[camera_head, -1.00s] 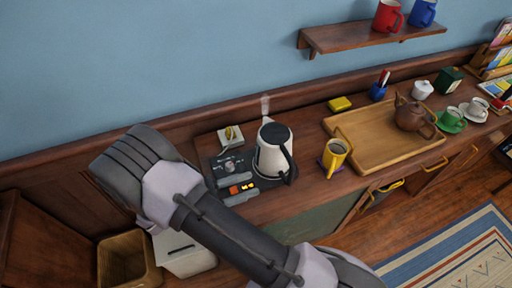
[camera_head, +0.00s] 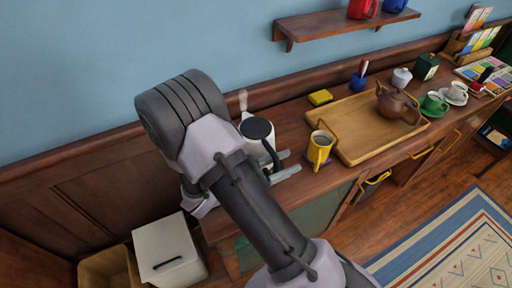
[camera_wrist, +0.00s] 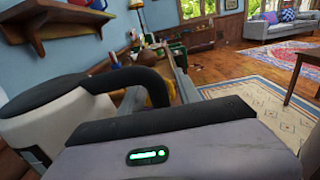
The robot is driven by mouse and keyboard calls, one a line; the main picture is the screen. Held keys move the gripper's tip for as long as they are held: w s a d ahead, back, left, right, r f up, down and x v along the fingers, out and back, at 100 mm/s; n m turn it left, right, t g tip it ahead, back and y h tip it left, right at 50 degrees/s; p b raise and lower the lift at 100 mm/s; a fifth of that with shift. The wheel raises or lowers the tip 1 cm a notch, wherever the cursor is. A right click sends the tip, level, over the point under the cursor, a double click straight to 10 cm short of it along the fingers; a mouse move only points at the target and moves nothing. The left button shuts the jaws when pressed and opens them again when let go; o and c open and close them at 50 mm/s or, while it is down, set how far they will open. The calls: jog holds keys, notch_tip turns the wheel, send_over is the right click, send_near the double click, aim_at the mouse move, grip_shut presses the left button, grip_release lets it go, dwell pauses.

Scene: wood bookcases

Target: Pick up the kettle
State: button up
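The kettle (camera_head: 255,133) is white with a black lid and a black handle (camera_head: 272,157), standing upright on the sideboard. My arm covers its lower left. The two grey fingertips of my gripper (camera_head: 284,164) show at the handle's right, spread apart with a gap between them. The handle seems to run down between or close beside them; contact cannot be made out. My gripper looks open.
A yellow mug (camera_head: 319,151) stands close to the kettle's right. Beyond it is a wooden tray (camera_head: 362,141) with a brown teapot (camera_head: 396,106). A yellow block (camera_head: 320,97) lies behind. A shelf (camera_head: 335,27) with mugs hangs above. A white bin (camera_head: 168,250) stands below.

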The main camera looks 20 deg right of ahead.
grip_shut()
dwell(1.3)
